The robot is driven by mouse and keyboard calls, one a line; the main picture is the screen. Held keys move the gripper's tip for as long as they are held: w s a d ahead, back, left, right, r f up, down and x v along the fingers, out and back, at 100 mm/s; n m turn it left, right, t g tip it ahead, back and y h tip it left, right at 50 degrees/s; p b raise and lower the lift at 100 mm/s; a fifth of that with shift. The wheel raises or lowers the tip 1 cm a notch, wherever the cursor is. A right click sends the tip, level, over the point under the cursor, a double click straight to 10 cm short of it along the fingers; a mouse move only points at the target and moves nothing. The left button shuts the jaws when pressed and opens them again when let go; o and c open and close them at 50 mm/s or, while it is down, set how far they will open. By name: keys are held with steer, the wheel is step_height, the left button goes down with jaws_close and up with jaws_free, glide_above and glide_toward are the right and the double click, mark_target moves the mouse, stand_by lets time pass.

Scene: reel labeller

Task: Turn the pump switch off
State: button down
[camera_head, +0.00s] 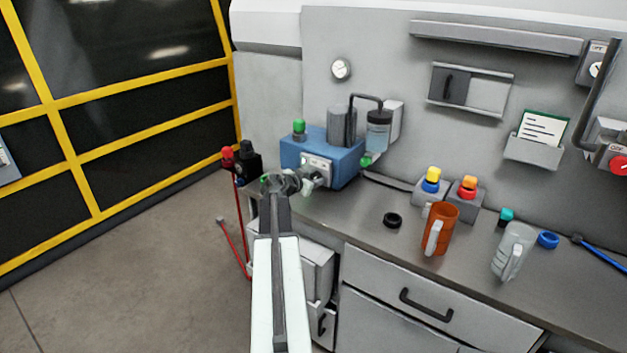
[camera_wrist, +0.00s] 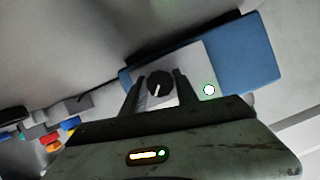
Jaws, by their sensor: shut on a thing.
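The pump is a blue box (camera_head: 350,160) at the left end of the bench. Its pale switch plate (camera_head: 315,163) faces my arm. In the wrist view the pump switch is a round black knob (camera_wrist: 158,84) with a white pointer line, on the plate (camera_wrist: 205,68). A lit green-white lamp (camera_wrist: 209,90) is beside the knob. My gripper (camera_wrist: 159,77) has one finger on each side of the knob and is shut on it. In the head view my gripper (camera_head: 305,183) reaches the plate and hides the knob.
A clear jar (camera_head: 379,133) and grey cylinder (camera_head: 342,126) stand by the pump.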

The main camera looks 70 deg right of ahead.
steer(key=n+g, duration=0.2)
steer(key=shift+w+f+n+y, duration=0.1)
steer(key=shift+f+n+y, duration=0.05)
steer(key=shift+n+y, duration=0.15)
steer(key=n+g+b, duration=0.2)
steer(key=n, duration=0.1)
steer(key=shift+f+n+g, duration=0.15)
steer(key=shift+n+g, duration=0.15)
steer(key=shift+n, duration=0.1)
steer(key=n+g+b, duration=0.2)
steer(key=n+b, duration=0.1)
steer(key=shift+f+n, duration=0.1)
steer(key=shift+n, duration=0.3)
steer(key=shift+a+n+g+h+b, duration=0.1)
steer(key=shift+n+g+h+b, duration=0.4)
steer(key=shift+n+b, duration=0.85)
steer(key=shift+r, duration=0.2)
steer(key=c, duration=0.9)
jaws_free()
steer(key=shift+c, duration=0.2)
